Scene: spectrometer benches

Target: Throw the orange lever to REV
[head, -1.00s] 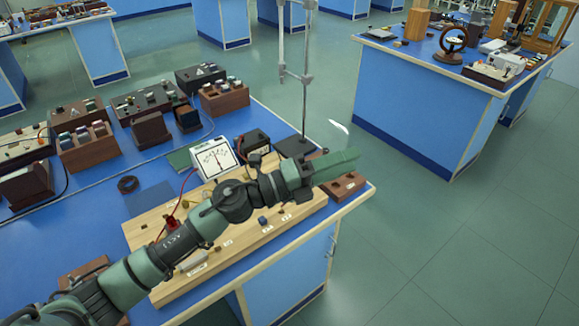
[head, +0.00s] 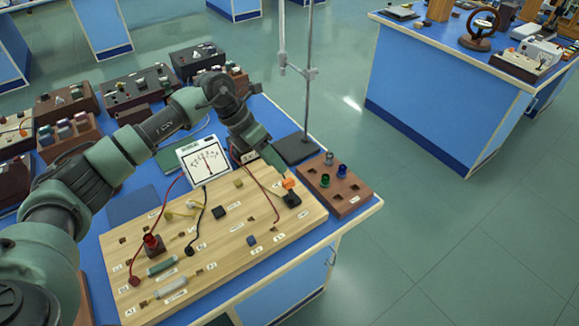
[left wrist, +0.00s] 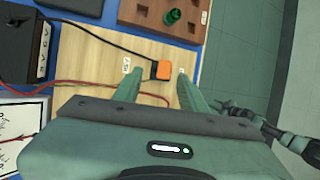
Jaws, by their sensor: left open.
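The orange lever (head: 289,183) stands on a small black base (head: 292,200) at the right end of the wooden board (head: 232,247). My left gripper (head: 274,161) reaches down to it from behind and above. In the left wrist view the lever (left wrist: 161,71) shows between the two spread fingers of my left gripper (left wrist: 160,78). The fingers are open, with a visible gap on each side of the lever.
A brown block with coloured knobs (head: 343,189) stands right of the lever. A meter (head: 203,160) stands at the board's back, and a stand with a tall rod (head: 306,100) rises behind. Red and black wires cross the board.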

